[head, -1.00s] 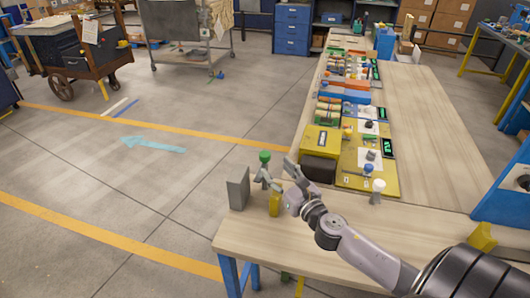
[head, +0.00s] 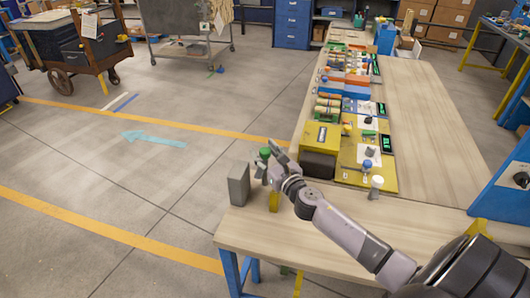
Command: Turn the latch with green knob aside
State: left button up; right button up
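The green knob (head: 264,153) stands near the left edge of the wooden bench, on top of a small grey post that my gripper partly hides. My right gripper (head: 270,162) is at the knob, with its fingers spread. One finger reaches up just right of the knob. I cannot tell whether it touches the knob or the post. The latch arm itself is too small and covered to make out. My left gripper is not in view.
A grey upright block (head: 239,184) stands just left of the knob, and a yellow piece (head: 274,201) is below my gripper. A white-topped post (head: 376,187) and a yellow board (head: 351,178) with parts lie to the right. The front bench top is mostly bare.

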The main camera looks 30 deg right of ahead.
grip_shut()
dwell(0.3)
dwell(0.3)
